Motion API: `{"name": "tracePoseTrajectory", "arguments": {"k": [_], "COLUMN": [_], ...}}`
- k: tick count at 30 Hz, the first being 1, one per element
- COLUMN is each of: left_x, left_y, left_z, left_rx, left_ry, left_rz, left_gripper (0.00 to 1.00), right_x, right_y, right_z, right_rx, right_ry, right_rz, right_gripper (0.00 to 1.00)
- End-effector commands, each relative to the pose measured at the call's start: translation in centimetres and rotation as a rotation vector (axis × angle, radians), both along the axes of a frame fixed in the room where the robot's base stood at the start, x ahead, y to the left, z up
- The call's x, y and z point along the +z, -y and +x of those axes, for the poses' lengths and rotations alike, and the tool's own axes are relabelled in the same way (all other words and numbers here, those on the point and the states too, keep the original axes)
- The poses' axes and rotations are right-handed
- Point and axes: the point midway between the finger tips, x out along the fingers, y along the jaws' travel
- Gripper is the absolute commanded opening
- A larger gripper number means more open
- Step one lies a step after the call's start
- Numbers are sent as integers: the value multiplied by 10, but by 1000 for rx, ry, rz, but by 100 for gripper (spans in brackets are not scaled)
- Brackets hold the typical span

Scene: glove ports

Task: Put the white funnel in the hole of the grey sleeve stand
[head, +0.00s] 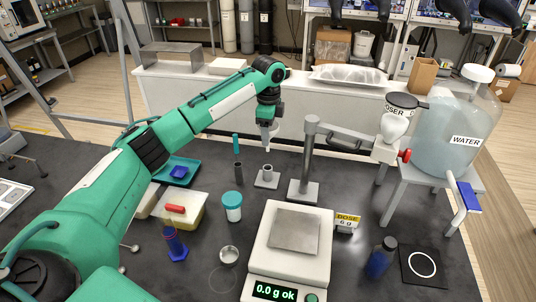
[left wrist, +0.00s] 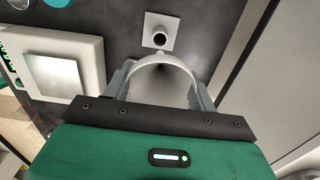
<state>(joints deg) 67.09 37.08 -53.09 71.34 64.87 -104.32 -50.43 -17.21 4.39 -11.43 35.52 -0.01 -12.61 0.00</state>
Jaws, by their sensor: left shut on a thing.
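My left gripper (head: 268,118) is shut on the white funnel (head: 267,135), whose narrow lower part shows below the fingers in the head view. In the left wrist view the funnel (left wrist: 165,62) is a pale, wide-mouthed shape between the two fingers. The grey sleeve stand (head: 267,178) is a square plate with a short upright tube, standing on the dark bench below the gripper. In the left wrist view the stand (left wrist: 160,30) shows its dark round hole just beyond the funnel's rim. The funnel is held in the air, apart from the stand. My right gripper is not in view.
A grey post with a side arm (head: 307,155) stands just right of the stand. A dark tube with a teal rod (head: 237,165) stands to its left. A teal-lidded jar (head: 232,206) and a white scale (head: 290,250) are in front.

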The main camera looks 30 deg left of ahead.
Motion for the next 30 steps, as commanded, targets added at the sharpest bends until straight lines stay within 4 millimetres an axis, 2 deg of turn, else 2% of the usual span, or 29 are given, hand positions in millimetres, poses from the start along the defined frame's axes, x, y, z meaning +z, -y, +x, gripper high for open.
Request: {"name": "tracePoseTrajectory", "arguments": {"k": [3, 6, 11, 18, 21, 30], "left_x": [-27, -44, -58, -91, -98, -101], "left_y": [0, 0, 0, 0, 0, 0], "left_z": [-1, -1, 0, -1, 0, 0], "left_rx": [1, 0, 1, 2, 1, 1], "left_ry": [-4, -2, -1, -2, 0, 0], "left_rz": [0, 0, 0, 0, 1, 0], "left_gripper": [37, 37, 37, 37, 37, 37], "right_x": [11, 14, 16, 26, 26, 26], "right_y": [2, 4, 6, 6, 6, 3], "right_z": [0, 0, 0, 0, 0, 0], "right_rx": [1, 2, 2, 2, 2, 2], "right_ry": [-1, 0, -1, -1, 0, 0], "right_rz": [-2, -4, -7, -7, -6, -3], "right_gripper": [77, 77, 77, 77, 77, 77]}}
